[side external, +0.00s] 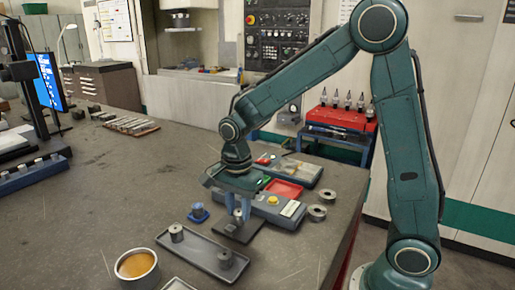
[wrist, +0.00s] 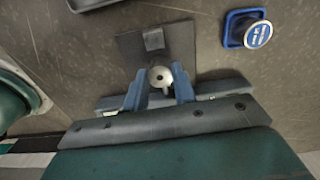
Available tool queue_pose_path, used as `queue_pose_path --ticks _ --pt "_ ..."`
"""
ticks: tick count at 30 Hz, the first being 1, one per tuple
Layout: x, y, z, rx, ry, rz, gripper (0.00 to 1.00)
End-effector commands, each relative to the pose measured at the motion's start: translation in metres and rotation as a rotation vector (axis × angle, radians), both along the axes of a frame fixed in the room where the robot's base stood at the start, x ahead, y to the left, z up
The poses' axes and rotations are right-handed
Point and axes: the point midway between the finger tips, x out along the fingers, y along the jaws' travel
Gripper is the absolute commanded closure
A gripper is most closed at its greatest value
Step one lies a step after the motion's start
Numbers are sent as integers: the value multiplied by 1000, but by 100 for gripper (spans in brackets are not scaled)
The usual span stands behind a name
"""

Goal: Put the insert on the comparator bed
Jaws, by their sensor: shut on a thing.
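My gripper (side external: 238,205) points down with its blue fingers shut on a small metal insert (side external: 239,216). In the wrist view the insert (wrist: 161,76) is a shiny round piece with a dark hole, between the fingertips (wrist: 159,88). It is over or at the near edge of a dark square plate (side external: 233,233), which looks like the comparator bed and also shows in the wrist view (wrist: 130,44). A small grey block (wrist: 153,39) shows on this plate. I cannot tell whether the insert touches the plate. The fingers hide part of the insert.
A grey tray (side external: 203,257) with two metal cylinders lies in front. A cup of amber liquid (side external: 137,265) is front left. Metal rings (side external: 317,212) lie right.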

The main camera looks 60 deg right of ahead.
Motion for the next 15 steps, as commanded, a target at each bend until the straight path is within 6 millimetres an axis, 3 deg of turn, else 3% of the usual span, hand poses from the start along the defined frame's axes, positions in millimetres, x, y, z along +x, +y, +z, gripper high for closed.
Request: queue_pose_path --ticks 1,2,5,15 --pt "0 0 0 0 -1 0 100" --pt "0 0 0 0 -1 0 70" --pt "0 0 0 0 -1 0 50" --pt "0 0 1 0 0 0 48"
